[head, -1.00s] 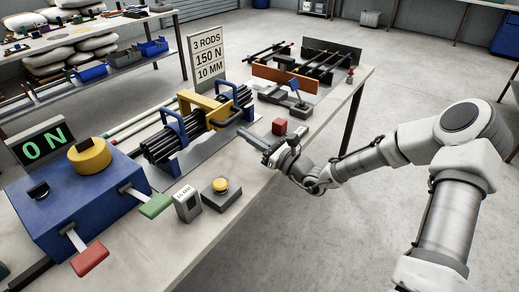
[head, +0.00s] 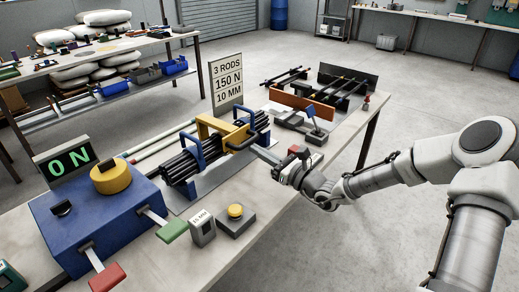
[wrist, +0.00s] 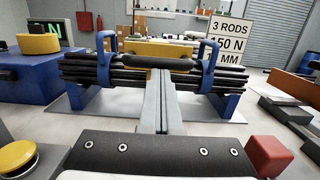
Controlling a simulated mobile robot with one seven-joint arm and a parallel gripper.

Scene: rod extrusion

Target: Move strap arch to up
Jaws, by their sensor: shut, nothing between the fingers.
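The yellow arch (head: 222,126), which I take for the strap arch, spans a bundle of black rods (head: 183,165) between two blue loops. In the wrist view, the yellow arch (wrist: 150,47) stands behind a dark horizontal bar (wrist: 160,62) and partly behind my fingers. My gripper (head: 260,149) is shut and empty, at the near side of the bundle. In the wrist view, its fingertips (wrist: 158,75) point at the middle of the bundle, just below the dark bar. I cannot tell whether they touch it.
A blue machine (head: 97,210) with a "0 N" display (head: 68,165) stands left. A yellow button (head: 236,211) sits on the front edge. A red block (wrist: 268,155) is right of my gripper. A sign (head: 228,82) stands behind; an orange rack (head: 302,105) is farther right.

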